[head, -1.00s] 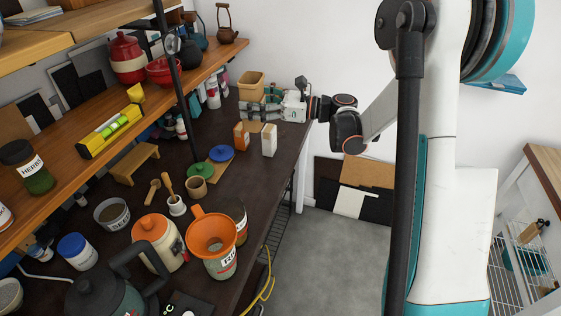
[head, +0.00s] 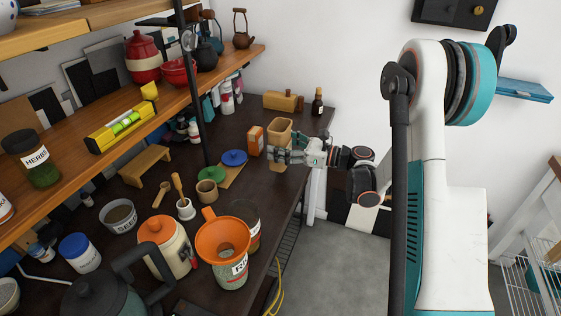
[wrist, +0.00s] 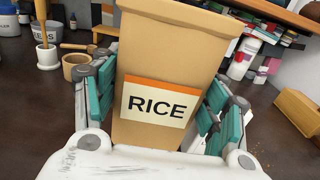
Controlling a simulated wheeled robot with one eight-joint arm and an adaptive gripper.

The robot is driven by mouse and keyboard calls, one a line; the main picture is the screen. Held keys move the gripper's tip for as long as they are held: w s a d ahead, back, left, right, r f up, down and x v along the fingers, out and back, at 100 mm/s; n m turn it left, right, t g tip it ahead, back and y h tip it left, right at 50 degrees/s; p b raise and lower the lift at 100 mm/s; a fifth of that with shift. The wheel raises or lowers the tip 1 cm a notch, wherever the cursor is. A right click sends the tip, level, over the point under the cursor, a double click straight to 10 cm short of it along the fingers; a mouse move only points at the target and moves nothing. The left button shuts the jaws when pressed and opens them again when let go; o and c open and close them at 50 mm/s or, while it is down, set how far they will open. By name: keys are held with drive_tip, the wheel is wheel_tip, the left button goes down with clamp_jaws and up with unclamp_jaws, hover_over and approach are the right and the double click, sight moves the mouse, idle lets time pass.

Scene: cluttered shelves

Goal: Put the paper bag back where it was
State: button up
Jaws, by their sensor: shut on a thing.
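The paper bag (head: 280,129) is tan, open-topped and tapered, near the right edge of the dark worktop in the head view. In the wrist view the bag (wrist: 170,60) fills the middle, slightly tilted in the picture, with a RICE label facing me. My gripper (head: 279,156) reaches in from the right and is shut on the bag. Its teal-padded fingers (wrist: 160,112) lie along both sides of it. The bag's base is hidden, so I cannot tell whether it touches the worktop.
An orange carton (head: 256,140) stands just left of the bag. A wooden box (head: 283,101) and a dark bottle (head: 317,103) stand behind. A blue lid (head: 234,157) and a small brown pot (head: 207,191) are nearer. A black post (head: 193,90) rises at the left.

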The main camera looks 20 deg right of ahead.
drive_tip(key=shift+f+b, duration=0.8)
drive_tip(key=shift+f, duration=1.4)
drive_tip(key=shift+f, duration=0.1)
drive_tip(key=o, duration=1)
drive_tip(key=shift+s+d, duration=0.2)
drive_tip(key=shift+d, duration=0.1)
drive_tip(key=p+v, duration=0.3)
drive_tip(key=v, duration=0.8)
drive_tip(key=shift+p, duration=0.4)
drive_tip(key=shift+s+d, duration=0.1)
drive_tip(key=shift+d, duration=0.05)
